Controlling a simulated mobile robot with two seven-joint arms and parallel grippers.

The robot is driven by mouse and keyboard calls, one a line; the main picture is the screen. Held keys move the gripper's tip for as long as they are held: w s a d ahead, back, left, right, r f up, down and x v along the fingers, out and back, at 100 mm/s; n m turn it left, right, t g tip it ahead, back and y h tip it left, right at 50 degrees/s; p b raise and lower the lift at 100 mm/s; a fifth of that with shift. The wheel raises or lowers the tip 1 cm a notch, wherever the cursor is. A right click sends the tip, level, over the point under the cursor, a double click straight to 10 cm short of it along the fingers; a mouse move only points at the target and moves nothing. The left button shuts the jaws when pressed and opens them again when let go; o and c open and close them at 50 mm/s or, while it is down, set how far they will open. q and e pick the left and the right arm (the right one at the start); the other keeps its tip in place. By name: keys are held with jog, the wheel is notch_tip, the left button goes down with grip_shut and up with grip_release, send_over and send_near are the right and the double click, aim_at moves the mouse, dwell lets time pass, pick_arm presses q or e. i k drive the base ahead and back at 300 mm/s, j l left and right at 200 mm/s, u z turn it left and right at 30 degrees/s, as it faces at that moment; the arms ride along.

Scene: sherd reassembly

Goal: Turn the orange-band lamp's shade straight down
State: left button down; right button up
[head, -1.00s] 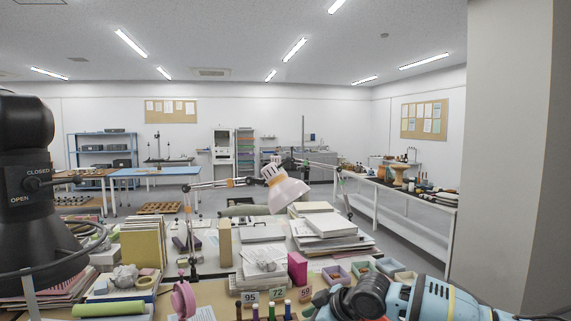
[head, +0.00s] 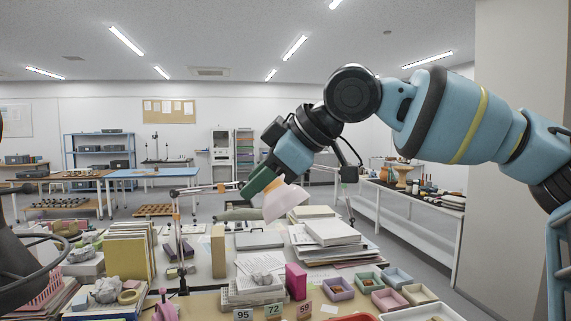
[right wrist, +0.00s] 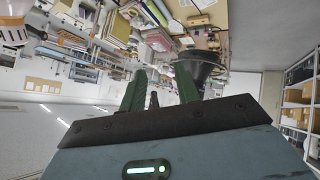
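The lamp's pale pinkish-white shade (head: 286,202) hangs tilted over the desk in the head view, its wide end toward the lower right. Its jointed arm (head: 208,189) comes from the left and carries orange bands. My right gripper (head: 258,183) has green fingers and is at the shade's upper left, covering its neck; I cannot tell whether they touch. In the right wrist view the fingers (right wrist: 160,90) are apart with no shade between them. A white shade (right wrist: 14,28) shows there at the top left corner. My left gripper is out of view.
Stacked books and papers (head: 330,232) stand right of the shade. Small trays (head: 370,281), a pink block (head: 296,281) and number cards (head: 273,310) are nearer. A second lamp's dark head (head: 348,174) is close on the right. Upright folders (head: 128,255) stand left.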

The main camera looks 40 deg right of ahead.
aim_at(280, 197)
jog(key=i+l, duration=0.2)
jog(key=l, duration=0.2)
jog(key=i+l, duration=0.2)
jog(key=l, duration=0.2)
jog(key=i+l, duration=0.15)
jog(key=l, duration=0.25)
jog(key=i+l, duration=0.2)
jog(key=l, duration=0.2)
jog(key=i+l, duration=0.2)
jog(key=l, duration=0.15)
